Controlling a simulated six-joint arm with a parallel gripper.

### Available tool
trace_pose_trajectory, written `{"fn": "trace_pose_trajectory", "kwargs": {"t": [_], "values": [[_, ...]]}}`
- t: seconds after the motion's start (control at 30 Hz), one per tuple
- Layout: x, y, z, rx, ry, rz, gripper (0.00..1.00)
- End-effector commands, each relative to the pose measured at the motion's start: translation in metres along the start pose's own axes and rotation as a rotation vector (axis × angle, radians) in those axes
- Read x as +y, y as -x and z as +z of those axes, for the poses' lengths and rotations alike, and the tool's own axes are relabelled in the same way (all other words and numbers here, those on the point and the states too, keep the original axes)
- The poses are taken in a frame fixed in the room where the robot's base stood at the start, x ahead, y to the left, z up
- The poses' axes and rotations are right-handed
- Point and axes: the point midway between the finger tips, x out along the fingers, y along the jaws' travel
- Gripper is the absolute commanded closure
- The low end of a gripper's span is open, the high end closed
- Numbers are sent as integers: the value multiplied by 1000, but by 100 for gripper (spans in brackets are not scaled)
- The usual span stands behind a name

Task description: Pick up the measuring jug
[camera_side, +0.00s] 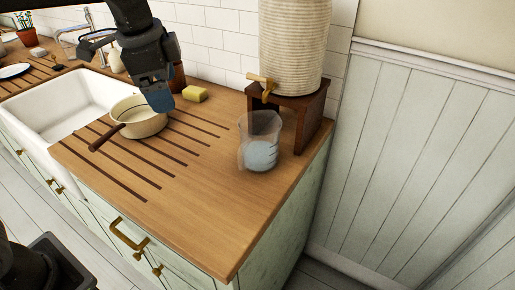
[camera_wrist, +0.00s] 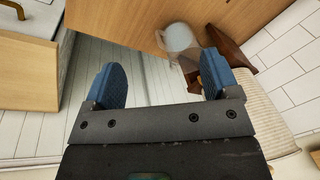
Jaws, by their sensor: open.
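The measuring jug (camera_side: 260,142) is clear, with bluish water in its lower part. It stands upright on the wooden counter, in front of the dispenser's wooden stand. It also shows in the wrist view (camera_wrist: 180,40), at the top, beyond the right finger. My gripper (camera_side: 163,98) is in the air above the pan and the back of the counter, to the left of the jug and apart from it. In the wrist view my gripper (camera_wrist: 160,80) has its two blue fingers wide apart with nothing between them.
A ribbed dispenser (camera_side: 294,45) with a brass tap stands on a wooden stand (camera_side: 311,118) just behind the jug. A pan (camera_side: 150,125) sits on the grooved drainboard by the white sink (camera_side: 55,98). A yellow sponge (camera_side: 195,94) lies at the back. The front counter (camera_side: 205,215) is clear.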

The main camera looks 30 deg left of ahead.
Motion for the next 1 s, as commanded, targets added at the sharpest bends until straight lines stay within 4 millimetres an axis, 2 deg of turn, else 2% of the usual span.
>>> {"fn": "trace_pose_trajectory", "kwargs": {"t": [0.03, 0.2, 0.3, 0.43, 0.63, 0.77, 1.0], "values": [[-5, -7, -20, -27, -85, 17, 19], [-14, -31, -79, -106, -377, 73, 19], [-14, -49, -107, -145, -528, 107, 19], [-11, -68, -132, -179, -672, 142, 19], [-7, -84, -146, -200, -767, 166, 19], [-6, -100, -142, -202, -771, 169, 19], [-2, -144, -131, -201, -769, 168, 19]]}}
